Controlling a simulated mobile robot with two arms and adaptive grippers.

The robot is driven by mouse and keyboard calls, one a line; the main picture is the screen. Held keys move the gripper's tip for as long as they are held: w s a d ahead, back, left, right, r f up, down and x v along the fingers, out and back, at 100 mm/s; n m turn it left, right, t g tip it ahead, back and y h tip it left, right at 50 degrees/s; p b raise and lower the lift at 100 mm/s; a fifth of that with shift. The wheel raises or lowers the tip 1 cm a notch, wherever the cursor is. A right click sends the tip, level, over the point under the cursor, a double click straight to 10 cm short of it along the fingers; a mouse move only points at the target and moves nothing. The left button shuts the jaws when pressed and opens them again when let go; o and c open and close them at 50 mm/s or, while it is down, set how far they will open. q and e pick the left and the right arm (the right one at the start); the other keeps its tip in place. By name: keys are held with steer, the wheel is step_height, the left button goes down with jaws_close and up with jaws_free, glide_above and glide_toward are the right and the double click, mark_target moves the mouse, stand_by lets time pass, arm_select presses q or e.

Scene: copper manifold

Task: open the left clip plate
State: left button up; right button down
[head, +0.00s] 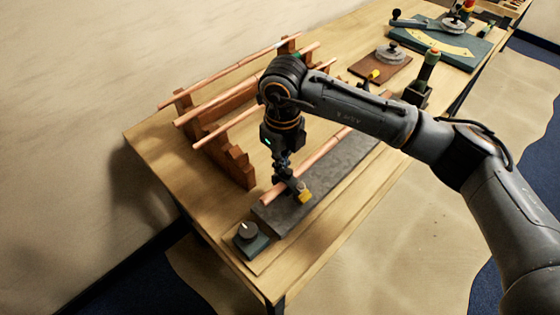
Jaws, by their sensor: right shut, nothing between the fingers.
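A grey slab (272,217) lies on the bench with a copper tube (328,147) along it. Near the slab's left end is a small yellow tab (305,196), which seems to be part of the left clip plate. My right gripper (293,186) points down at this spot, shut and empty, with its tips right beside the yellow tab. I cannot tell whether they touch it. The gripper hides most of the clip and part of the tube, so I cannot tell whether the plate is open or shut. My left gripper is out of view.
A wooden rack (237,167) with several copper tubes stands behind the slab. A dark box with a knob (250,238) sits at the slab's left end. A brown board (381,69), an upright torch-like tool (425,74) and a teal bending plate (478,52) stand farther right.

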steer(key=shift+r, duration=0.25)
steer(key=shift+w, duration=0.1)
steer(key=shift+w+a+g+h+b, duration=0.4)
steer(key=shift+w+a+g+h, duration=0.3)
steer(key=shift+w+a, duration=0.2)
steer(key=shift+s, duration=0.1)
steer(key=shift+w+a+f+g+h+b, duration=0.4)
steer(key=shift+w+a+g+h+b, duration=0.1)
steer(key=shift+b, duration=0.15)
steer(key=shift+d, duration=0.1)
